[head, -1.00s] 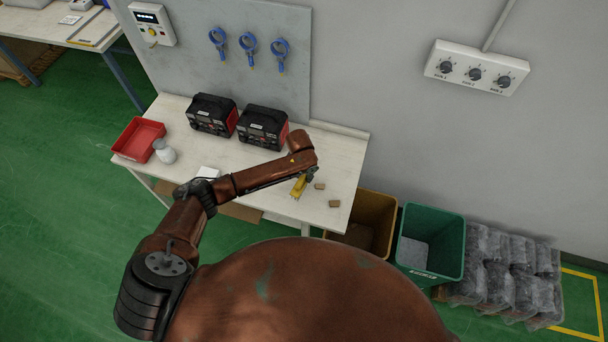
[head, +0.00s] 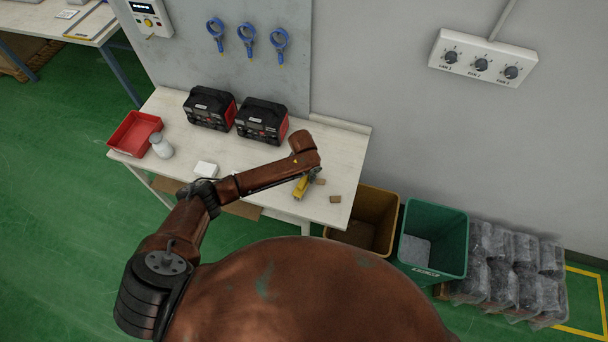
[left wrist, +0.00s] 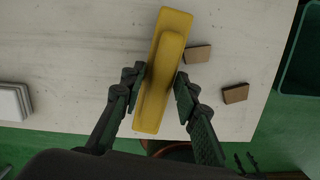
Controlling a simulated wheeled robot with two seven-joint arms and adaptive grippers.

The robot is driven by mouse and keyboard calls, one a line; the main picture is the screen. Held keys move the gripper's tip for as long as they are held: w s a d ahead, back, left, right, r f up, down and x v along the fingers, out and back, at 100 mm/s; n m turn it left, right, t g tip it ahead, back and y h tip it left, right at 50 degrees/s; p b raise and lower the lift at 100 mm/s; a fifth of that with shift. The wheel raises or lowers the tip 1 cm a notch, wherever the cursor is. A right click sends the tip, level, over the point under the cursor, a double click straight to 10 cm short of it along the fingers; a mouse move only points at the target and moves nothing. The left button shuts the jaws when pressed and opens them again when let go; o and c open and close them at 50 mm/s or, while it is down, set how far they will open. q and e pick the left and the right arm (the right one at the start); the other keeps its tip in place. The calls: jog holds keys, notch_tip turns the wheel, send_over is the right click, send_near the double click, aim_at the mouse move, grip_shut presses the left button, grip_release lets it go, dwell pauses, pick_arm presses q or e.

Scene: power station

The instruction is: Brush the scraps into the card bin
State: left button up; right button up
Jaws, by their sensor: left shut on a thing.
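My left gripper (head: 309,178) is shut on a yellow brush (head: 301,188) over the right part of the workbench. In the left wrist view the brush (left wrist: 162,75) lies lengthwise between the two fingers; its underside is hidden. Two small brown scraps lie to its right on the bench top. The nearer scrap (left wrist: 197,54) is close beside the brush, and the other scrap (left wrist: 235,93) is nearer the bench edge. A yellow-brown bin (head: 376,205) with brown material inside stands on the floor off the bench's right end.
The workbench (head: 238,181) carries two black-red units (head: 262,121), a red tray (head: 134,134), a white jar (head: 161,146) and a white block (head: 205,169). A green bin (head: 432,238) and wrapped bundles (head: 515,262) stand right of the yellow-brown bin.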

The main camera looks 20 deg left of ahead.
pick_arm(q)
jog(key=shift+d, duration=2.5)
jog(key=shift+s+d+b, duration=0.1)
jog(key=shift+d+b, duration=0.2)
jog(key=shift+d, duration=3.1)
jog(key=shift+s+d+b, duration=0.1)
jog(key=shift+d+b, duration=0.45)
jog(key=shift+d, duration=1.8)
jog(key=d+b, duration=0.1)
jog(key=d, duration=0.4)
jog(key=shift+s+d+b, duration=0.15)
jog(key=shift+d+b, duration=0.2)
jog(key=shift+b, duration=0.05)
notch_tip(320, 180, up, 7)
jog(key=p, duration=0.6)
